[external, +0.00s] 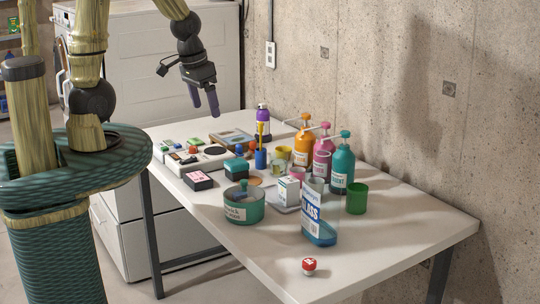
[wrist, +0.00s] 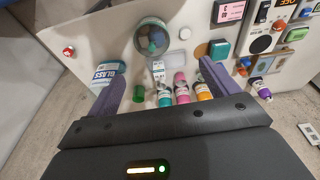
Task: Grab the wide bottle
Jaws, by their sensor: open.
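The wide bottle appears to be the flat, clear one with a blue lower part and a "GLASS" label (external: 318,222). It stands upright near the front right of the table (external: 395,252). In the wrist view it shows at the upper left (wrist: 106,73), partly hidden behind the left finger. My gripper (external: 204,101) is open and empty, high above the far left part of the table, well apart from the bottle. Its two purple fingers also show in the wrist view (wrist: 162,72).
Orange, pink and teal pump bottles (external: 342,168) stand behind the wide bottle. A green cup (external: 357,198) is to its right, a teal round tub (external: 243,207) to its left. A red-and-white small item (external: 309,266) lies in front. The table's right end is clear; a concrete wall (external: 430,120) runs behind.

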